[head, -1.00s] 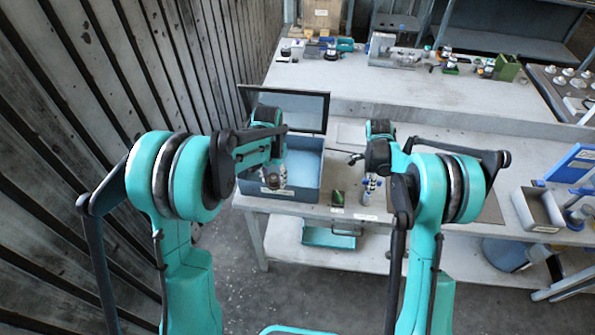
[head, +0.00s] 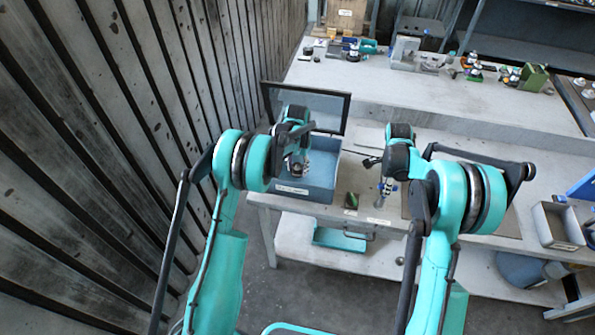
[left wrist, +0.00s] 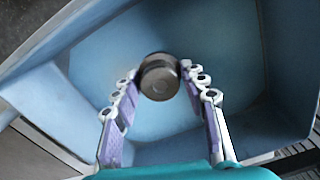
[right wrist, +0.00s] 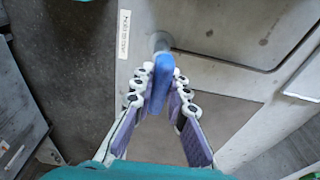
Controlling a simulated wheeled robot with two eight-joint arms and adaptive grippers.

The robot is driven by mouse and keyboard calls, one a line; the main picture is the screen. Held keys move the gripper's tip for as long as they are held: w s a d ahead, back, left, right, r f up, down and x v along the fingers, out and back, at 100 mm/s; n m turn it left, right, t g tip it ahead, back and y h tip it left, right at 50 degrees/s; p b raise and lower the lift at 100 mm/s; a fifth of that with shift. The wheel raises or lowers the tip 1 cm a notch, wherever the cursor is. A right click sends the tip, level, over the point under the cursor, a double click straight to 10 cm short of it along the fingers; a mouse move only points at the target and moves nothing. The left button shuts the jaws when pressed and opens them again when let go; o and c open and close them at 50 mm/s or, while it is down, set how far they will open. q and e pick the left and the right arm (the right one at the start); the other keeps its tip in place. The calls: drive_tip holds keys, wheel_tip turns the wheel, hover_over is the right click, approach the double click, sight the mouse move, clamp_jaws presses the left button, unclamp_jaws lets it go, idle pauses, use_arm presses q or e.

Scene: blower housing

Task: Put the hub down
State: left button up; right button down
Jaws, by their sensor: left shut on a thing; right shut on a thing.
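The hub (left wrist: 159,78) is a dull metal cylinder with a round flat face, seen in the left wrist view. My left gripper (left wrist: 160,88) is shut on it, one finger at each side. The blue open box (head: 317,188) stands on the front bench, and my left gripper (head: 298,172) is over its left part. Its blue walls (left wrist: 45,105) surround the hub in the left wrist view; I cannot tell whether the hub touches the floor. My right gripper (right wrist: 160,85) is shut on a blue-handled item (right wrist: 157,92) with a grey end, at the bench front.
The box's dark-framed lid (head: 335,105) stands open behind it. A small dark green item (head: 351,201) lies right of the box. A grey bin (head: 557,226) stands at the right.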

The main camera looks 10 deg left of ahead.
use_arm(q)
drive_tip(key=shift+f, duration=1.25)
drive_tip(key=shift+f, duration=0.15)
drive_tip(key=o, duration=1.2)
